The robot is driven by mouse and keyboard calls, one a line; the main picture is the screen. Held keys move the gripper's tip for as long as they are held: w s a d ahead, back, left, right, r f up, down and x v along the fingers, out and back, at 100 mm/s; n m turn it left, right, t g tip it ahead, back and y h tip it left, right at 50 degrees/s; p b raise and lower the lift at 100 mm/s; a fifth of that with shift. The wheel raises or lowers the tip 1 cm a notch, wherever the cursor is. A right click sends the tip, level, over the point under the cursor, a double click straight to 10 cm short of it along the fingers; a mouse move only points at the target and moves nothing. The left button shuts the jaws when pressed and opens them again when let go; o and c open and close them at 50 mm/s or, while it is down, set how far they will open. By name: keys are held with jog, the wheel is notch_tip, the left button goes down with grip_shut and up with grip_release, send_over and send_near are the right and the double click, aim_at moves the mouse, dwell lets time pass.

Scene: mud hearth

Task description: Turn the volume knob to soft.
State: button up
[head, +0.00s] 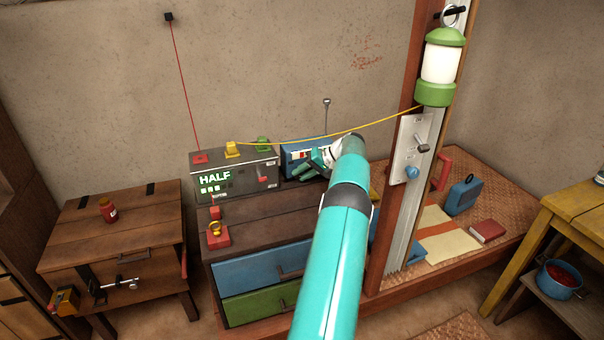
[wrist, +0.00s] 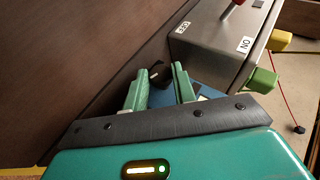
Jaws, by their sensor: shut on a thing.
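The blue radio (head: 290,147) stands at the back of the dark cabinet top in the head view, with my arm and gripper covering much of its front. My gripper (head: 314,162) is at the radio's face. In the wrist view, the green fingers of my gripper (wrist: 160,72) stand on either side of a small black knob (wrist: 157,74) with a pale mark, and they are shut on it. Part of the radio's blue body (wrist: 165,98) shows between the fingers. The setting the knob points to cannot be read.
A grey box (head: 235,178) marked HALF, with yellow and green plugs on top, stands close left of the radio. It also shows beside the fingers in the wrist view (wrist: 215,50). A yellow cable (head: 370,127) runs above my gripper to the lantern post (head: 398,225).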

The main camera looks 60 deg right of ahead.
jog(key=shift+s+f+t+y, duration=0.1)
jog(key=shift+f+t+y, duration=0.05)
jog(key=shift+t+y, duration=0.25)
dwell(0.3)
jog(key=o, duration=1)
jog(key=shift+r, duration=0.4)
notch_tip(320, 180, up, 2)
jog(key=shift+r, duration=0.25)
jog(key=s+a+r, duration=0.2)
jog(key=a+r, duration=0.1)
jog(key=a, duration=0.1)
jog(key=s+a+r, duration=0.2)
jog(key=a+r, duration=0.1)
jog(key=a, duration=0.1)
jog(key=s+a+r, duration=0.2)
jog(key=a+r, duration=0.1)
jog(key=a, duration=0.1)
jog(key=shift+a+r, duration=0.3)
jog(key=shift+r, duration=0.05)
